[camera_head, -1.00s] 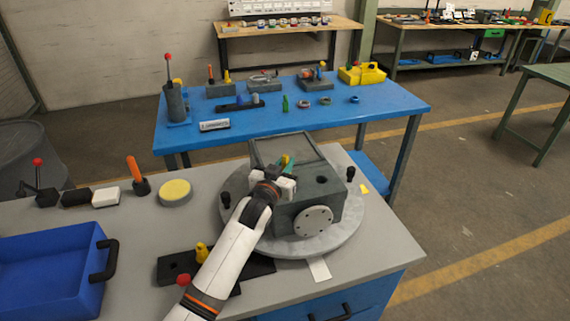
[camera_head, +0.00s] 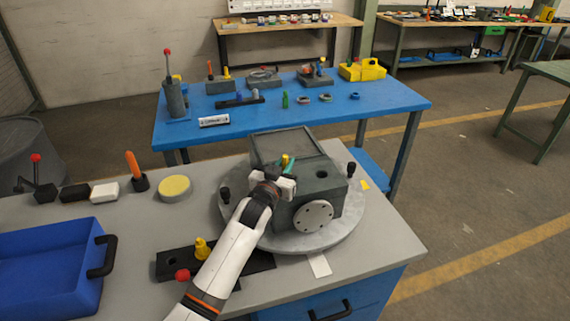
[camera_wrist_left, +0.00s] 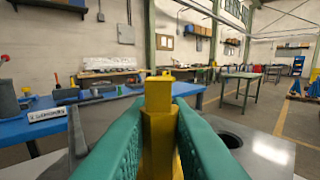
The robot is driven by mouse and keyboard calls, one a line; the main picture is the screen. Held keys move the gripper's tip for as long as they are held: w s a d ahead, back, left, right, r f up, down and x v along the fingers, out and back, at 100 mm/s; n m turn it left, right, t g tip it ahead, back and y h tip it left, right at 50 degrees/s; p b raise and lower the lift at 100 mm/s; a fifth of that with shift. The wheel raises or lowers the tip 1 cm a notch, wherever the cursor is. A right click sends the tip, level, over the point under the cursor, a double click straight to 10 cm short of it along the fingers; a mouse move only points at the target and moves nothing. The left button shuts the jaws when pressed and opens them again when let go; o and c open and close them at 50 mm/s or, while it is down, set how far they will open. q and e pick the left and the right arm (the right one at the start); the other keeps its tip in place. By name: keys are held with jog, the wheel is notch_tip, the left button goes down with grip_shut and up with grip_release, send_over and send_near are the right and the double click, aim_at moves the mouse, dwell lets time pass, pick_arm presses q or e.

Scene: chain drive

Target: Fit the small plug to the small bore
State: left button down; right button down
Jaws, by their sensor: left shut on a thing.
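My left gripper (camera_head: 287,166) is shut on a yellow plug (camera_wrist_left: 160,125), which stands upright between its green fingers in the left wrist view. In the head view only the plug's yellow top (camera_head: 284,160) shows. The plug is over the top of the grey housing (camera_head: 330,198); its lower end is hidden, so I cannot tell whether it is in a hole. An open round bore (camera_head: 322,174) lies to the right of the gripper on the housing top. It also shows in the left wrist view (camera_wrist_left: 230,140), right of the fingers. My right gripper is not in view.
The housing sits on a round grey turntable (camera_head: 345,224) with black knobs. A black holder (camera_head: 256,263) with a second yellow piece (camera_head: 201,249) lies at the front, partly behind my left arm. A blue tray (camera_head: 45,262) stands at left. A blue table (camera_head: 385,110) is behind.

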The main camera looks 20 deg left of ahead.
pick_arm(q)
jog(key=shift+f+b, duration=0.6)
jog(key=shift+f, duration=0.4)
jog(key=c, duration=1.3)
grip_release()
jog(key=shift+o, duration=0.2)
jog(key=s+b, duration=0.1)
jog(key=s, duration=1.1)
jog(key=shift+a+b, duration=0.4)
jog(key=shift+a, duration=0.05)
